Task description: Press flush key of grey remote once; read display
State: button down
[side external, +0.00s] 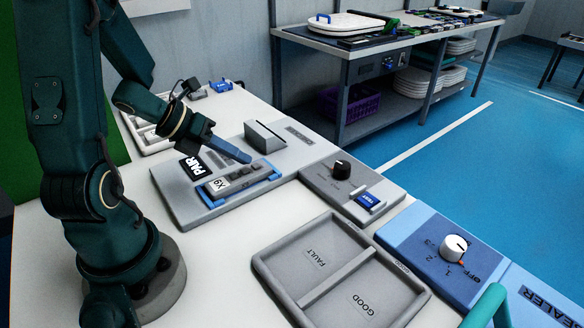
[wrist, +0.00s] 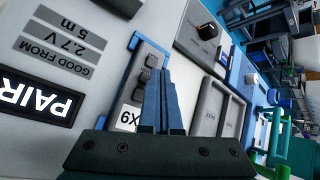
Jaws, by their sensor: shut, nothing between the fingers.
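The grey remote (side external: 232,182) lies in a blue holder (side external: 268,178) on a grey panel. It has a white label, apparently X9, and a row of dark grey keys, also visible in the wrist view (wrist: 143,77). I cannot read any key marking. My gripper (side external: 245,158) is shut and empty, its blue fingers pointing down at the remote's key end. In the wrist view the fingertips (wrist: 160,76) overlap the remote beside the keys; I cannot tell whether they touch. A black display (wrist: 38,98) on the panel reads PAIR in white; it also shows in the side view (side external: 189,167).
Grey strips by the display read GOOD FROM, 2.7 V and 5 m. A grey block (side external: 265,136) stands behind the remote. To the right are a panel with a black knob (side external: 342,169), a FAULT/GOOD tray (side external: 262,262) and a blue box with a white knob (side external: 454,247).

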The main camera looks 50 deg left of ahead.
aim_at(240, 175)
jog(key=shift+f, duration=0.1)
jog(key=shift+f, duration=0.35)
jog(key=shift+f, duration=0.45)
dwell(0.8)
jog(key=shift+r, duration=0.9)
jog(key=shift+r, duration=2.5)
